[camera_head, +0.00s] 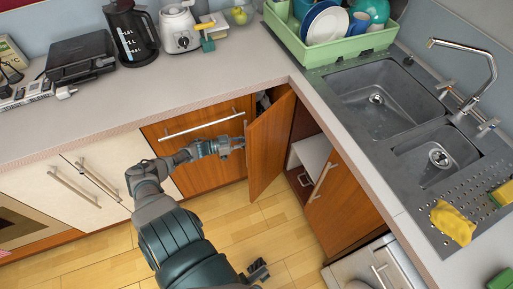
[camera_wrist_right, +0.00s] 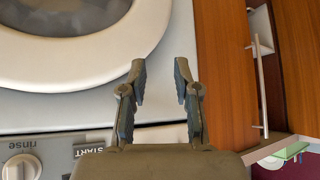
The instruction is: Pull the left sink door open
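The left sink door (camera_head: 270,146) is a brown wooden panel. It stands swung out from the sink cabinet, with part of the inside showing to its right. A thin metal handle (camera_head: 245,131) shows at its near left edge. My left gripper (camera_head: 238,145) is at that edge, beside the handle; whether its fingers are closed on anything is too small to tell. My right gripper (camera_wrist_right: 161,80) is open and empty in the right wrist view, in front of a white washing machine (camera_wrist_right: 165,40). It also appears low in the head view (camera_head: 258,271).
The right sink door (camera_head: 340,205) has a metal handle and stands to the right of the opening. A wooden drawer front (camera_head: 205,165) is behind my left gripper. The sink (camera_head: 385,95) is set in the right counter. Wooden floor (camera_head: 285,235) is clear below the door.

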